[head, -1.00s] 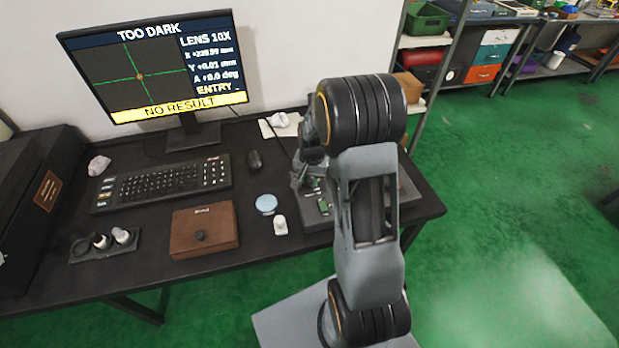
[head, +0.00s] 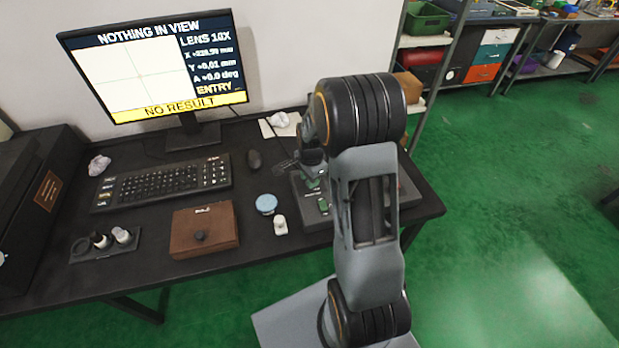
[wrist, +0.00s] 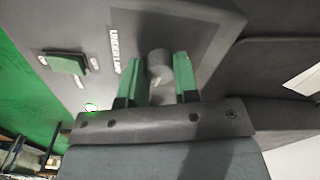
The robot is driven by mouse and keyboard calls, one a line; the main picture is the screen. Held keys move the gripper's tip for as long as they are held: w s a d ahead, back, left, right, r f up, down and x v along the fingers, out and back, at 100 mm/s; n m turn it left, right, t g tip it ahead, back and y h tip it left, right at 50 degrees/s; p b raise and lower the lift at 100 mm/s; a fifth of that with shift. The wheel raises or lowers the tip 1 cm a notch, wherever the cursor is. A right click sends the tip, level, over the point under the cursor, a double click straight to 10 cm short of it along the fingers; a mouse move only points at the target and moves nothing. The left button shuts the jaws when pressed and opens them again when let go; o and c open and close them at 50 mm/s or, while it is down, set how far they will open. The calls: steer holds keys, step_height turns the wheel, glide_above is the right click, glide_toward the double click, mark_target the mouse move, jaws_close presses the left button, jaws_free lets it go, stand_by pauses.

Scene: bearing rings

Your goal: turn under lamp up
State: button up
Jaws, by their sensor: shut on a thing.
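The under-lamp knob (wrist: 158,62) is a short grey cylinder on the dark grey panel (wrist: 205,20), beside a white label of which "UNDER L" can be read. My gripper (wrist: 160,76) is shut on the knob, with a green pad on each side of it in the wrist view.
A green square control (wrist: 65,62) sits on the panel near the knob.

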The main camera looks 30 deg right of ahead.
steer(key=shift+m, duration=0.3)
steer(key=o, duration=0.9)
steer(key=shift+r, duration=0.1)
steer(key=r, duration=0.9)
steer(key=r+p, duration=0.1)
steer(key=r, duration=0.3)
steer(key=shift+s+r, duration=0.25)
steer(key=shift+r, duration=0.1)
